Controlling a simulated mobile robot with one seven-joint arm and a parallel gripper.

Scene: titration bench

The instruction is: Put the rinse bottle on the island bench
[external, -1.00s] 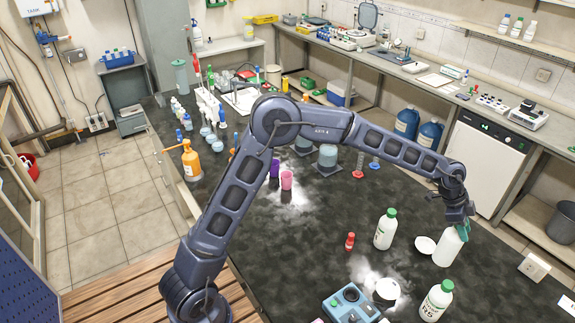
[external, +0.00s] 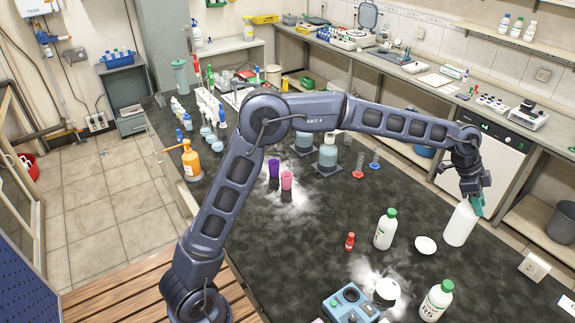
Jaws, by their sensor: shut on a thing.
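The rinse bottle, which appears to be the plain white bottle (external: 460,224), is at the right side of the dark island bench (external: 330,225). My gripper (external: 474,196) is shut on its teal top from above. The bottle looks nearly upright. Its base shows against the bench's right part, and I cannot tell whether it touches the top or hangs just above it. My fingers partly hide the top.
A white dish (external: 425,245) and a green-capped bottle (external: 385,229) stand left of the held bottle. A labelled green-capped bottle (external: 436,300) stands nearer. A small red-capped bottle (external: 349,242) and a blue device (external: 350,305) are farther left. The bench's middle is fairly clear.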

